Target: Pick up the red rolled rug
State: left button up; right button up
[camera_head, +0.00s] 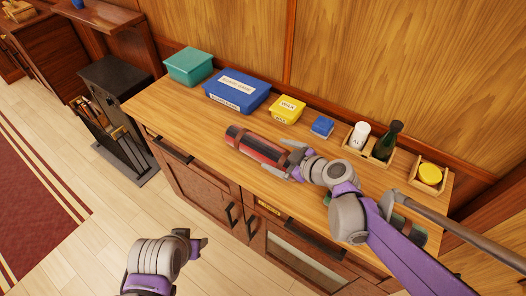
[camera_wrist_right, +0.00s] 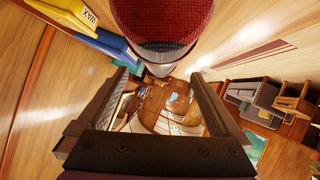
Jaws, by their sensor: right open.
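The red rolled rug (camera_head: 262,148) lies on the wooden counter, with a dark band at its left end. My right gripper (camera_head: 297,161) is at the rug's right end and partly covers it. In the right wrist view the rug (camera_wrist_right: 165,18) shows as a red textured roll at the top middle, beyond the two dark fingers of my right gripper (camera_wrist_right: 165,95). These fingers are wide apart with nothing between them. I cannot tell whether they touch the rug. My left gripper (camera_head: 198,246) is low over the floor, away from the counter; its jaws are unclear.
Along the back of the counter (camera_head: 170,110) stand a teal box (camera_head: 190,66), a blue box (camera_head: 237,91), a yellow wax box (camera_head: 287,109), a small blue box (camera_head: 322,126), and wooden trays holding a white container, a dark bottle (camera_head: 387,141) and a yellow-lidded tin (camera_head: 430,173). A dark greenish roll (camera_head: 412,230) lies partly behind my right arm.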

aim_at(262, 149)
jog(key=x, duration=0.8)
jog(key=c, duration=1.5)
